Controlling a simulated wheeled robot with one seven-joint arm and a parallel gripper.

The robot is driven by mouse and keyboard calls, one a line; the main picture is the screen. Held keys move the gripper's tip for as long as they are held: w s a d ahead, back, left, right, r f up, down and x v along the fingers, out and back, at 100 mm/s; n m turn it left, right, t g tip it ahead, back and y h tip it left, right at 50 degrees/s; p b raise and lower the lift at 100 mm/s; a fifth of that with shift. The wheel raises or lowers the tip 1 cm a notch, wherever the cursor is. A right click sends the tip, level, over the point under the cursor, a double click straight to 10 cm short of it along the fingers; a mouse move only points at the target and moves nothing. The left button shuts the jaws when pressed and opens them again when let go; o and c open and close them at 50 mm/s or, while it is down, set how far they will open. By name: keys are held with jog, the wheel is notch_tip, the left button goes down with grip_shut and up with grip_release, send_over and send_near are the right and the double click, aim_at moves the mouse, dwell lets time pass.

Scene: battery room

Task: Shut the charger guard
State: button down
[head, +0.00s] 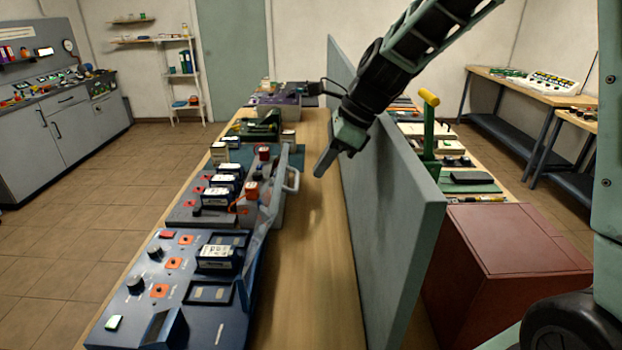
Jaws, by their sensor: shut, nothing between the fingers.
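The charger guard (268,212) looks like a clear, thin panel with a pale handle (293,179) on its right side. It stands raised along the right edge of the grey charger (187,212), and its exact angle is hard to tell. Black battery packs (224,182) with white labels sit on the charger. My gripper (322,168) is shut and empty, pointing down over the bench a little to the right of the handle. A gap shows between them in the picture.
A tall grey-green partition (395,215) runs along the bench, close right of my gripper. A blue charger unit (190,290) stands in front and a dark green device (260,126) behind. Bare wooden bench top (315,265) lies between the units and the partition.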

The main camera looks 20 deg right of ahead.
jog(key=shift+x, duration=2.45)
